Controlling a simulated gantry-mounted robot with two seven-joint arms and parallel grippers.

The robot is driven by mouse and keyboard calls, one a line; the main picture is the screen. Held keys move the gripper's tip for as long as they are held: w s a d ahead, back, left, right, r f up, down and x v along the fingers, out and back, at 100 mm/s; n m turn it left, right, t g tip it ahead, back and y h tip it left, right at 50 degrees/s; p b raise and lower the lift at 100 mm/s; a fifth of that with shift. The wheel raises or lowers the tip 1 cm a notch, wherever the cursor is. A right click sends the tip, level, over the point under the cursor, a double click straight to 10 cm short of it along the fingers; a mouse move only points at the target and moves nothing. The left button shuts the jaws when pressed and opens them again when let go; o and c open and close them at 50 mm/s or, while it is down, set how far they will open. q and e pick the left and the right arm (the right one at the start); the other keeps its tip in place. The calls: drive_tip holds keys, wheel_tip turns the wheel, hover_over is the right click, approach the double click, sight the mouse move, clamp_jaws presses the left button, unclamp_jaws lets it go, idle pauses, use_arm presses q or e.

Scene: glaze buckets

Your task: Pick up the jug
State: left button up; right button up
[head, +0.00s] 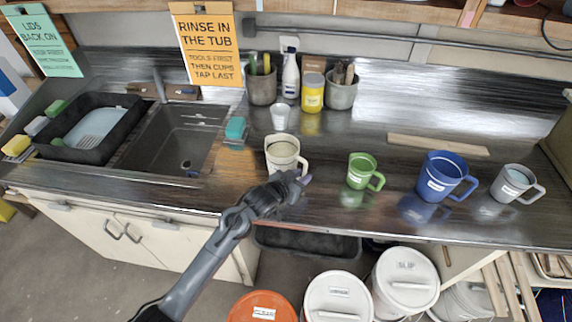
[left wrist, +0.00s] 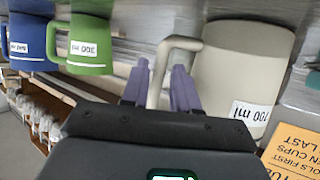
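A cream jug (head: 283,153) stands upright on the dark counter, its handle towards the right front. In the left wrist view the jug (left wrist: 245,70) is large, with a "700 ml" label, and its handle (left wrist: 183,42) reaches between the purple fingers. My left gripper (head: 302,181) is at the handle side of the jug. The left wrist view shows its fingers (left wrist: 161,88) one on each side of the handle, with slight gaps, so it looks open. My right gripper is not in view.
A green mug (head: 361,170), a blue jug (head: 440,177) and a grey mug (head: 511,183) stand to the right. A white cup (head: 280,117) is behind the cream jug. A sink (head: 172,138) is left. Lidded buckets (head: 404,280) stand below the counter's front edge.

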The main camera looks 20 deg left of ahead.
use_arm(q)
drive_tip(key=shift+x, duration=1.2)
drive_tip(key=shift+c, duration=0.2)
clamp_jaws()
drive_tip(key=shift+a+r, duration=0.1)
idle(0.4)
